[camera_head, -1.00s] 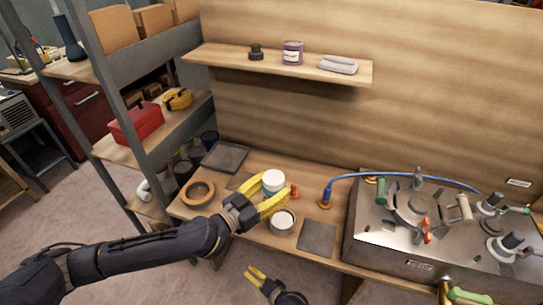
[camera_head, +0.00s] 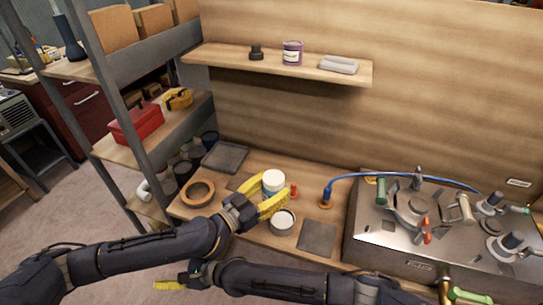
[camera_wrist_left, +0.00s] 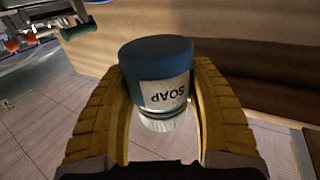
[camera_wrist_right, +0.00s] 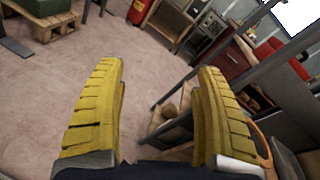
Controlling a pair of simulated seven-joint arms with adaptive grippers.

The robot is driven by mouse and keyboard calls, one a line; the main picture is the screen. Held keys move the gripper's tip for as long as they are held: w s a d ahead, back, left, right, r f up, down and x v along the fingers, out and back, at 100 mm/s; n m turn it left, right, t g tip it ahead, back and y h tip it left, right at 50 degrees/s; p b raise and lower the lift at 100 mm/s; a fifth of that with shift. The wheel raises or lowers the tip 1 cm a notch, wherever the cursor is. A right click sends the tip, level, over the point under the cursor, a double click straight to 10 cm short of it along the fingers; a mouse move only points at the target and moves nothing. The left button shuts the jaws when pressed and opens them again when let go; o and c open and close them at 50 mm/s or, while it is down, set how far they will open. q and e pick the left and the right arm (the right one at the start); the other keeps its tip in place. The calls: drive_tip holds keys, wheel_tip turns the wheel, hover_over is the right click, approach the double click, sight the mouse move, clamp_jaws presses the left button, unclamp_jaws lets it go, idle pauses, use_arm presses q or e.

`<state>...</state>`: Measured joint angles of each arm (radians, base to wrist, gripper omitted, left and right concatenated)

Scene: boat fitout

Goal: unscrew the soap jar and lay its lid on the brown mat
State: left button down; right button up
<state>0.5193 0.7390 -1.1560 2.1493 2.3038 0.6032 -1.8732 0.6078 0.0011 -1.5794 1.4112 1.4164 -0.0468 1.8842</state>
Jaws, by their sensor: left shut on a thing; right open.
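The soap jar (camera_head: 273,187) has a white lid and a blue body. My left gripper (camera_head: 274,201) is shut around its side and holds it upright over the bench. In the left wrist view the jar (camera_wrist_left: 160,78) appears upside down, its SOAP label between the yellow fingers and the white lid (camera_wrist_left: 168,124) below. My right gripper (camera_head: 172,285) is open and empty in front of the bench; the right wrist view shows only floor and shelving between its fingers (camera_wrist_right: 160,100). A flat dark mat (camera_head: 318,238) lies on the bench to the right; I cannot tell whether it is the brown one.
A round white-topped tin (camera_head: 282,221) stands just in front of the jar. A brown ring (camera_head: 198,193) and a dark grey tray (camera_head: 226,157) lie left.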

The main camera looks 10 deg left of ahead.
drive_tip(key=s+d+r+g+h, duration=0.2)
drive_tip(key=s+d+r+g, duration=0.15)
drive_tip(key=s, duration=0.45)
drive_tip(key=s+d+r+g+h, duration=0.2)
drive_tip(key=s+r+g, duration=0.15)
drive_tip(key=s, duration=0.35)
drive_tip(key=s+d+r+g+h, duration=0.2)
drive_tip(key=s+r+g, duration=0.15)
drive_tip(key=s, duration=0.45)
drive_tip(key=w+a+r+n+t, duration=0.15)
drive_tip(key=w+r, duration=0.25)
drive_tip(key=r, duration=0.4)
drive_tip(key=w+a+r+n, duration=0.2)
drive_tip(key=w+r+n, duration=0.1)
drive_tip(key=r, duration=0.5)
drive_tip(key=w+a+r+n+t, duration=0.15)
drive_tip(key=w+r, duration=0.25)
drive_tip(key=r, duration=0.4)
drive_tip(key=t+h, duration=0.7)
drive_tip(key=h, duration=0.3)
hover_over(272, 178)
drive_tip(key=f, duration=0.4)
drive_tip(key=shift+s+a+f, duration=0.15)
drive_tip(key=shift+a+f, duration=0.05)
drive_tip(key=shift+f, duration=0.15)
drive_tip(key=shift+d+f, duration=0.15)
drive_tip(key=shift+f, duration=0.4)
drive_tip(key=shift+w+f, duration=0.2)
drive_tip(key=shift+f, duration=3.15)
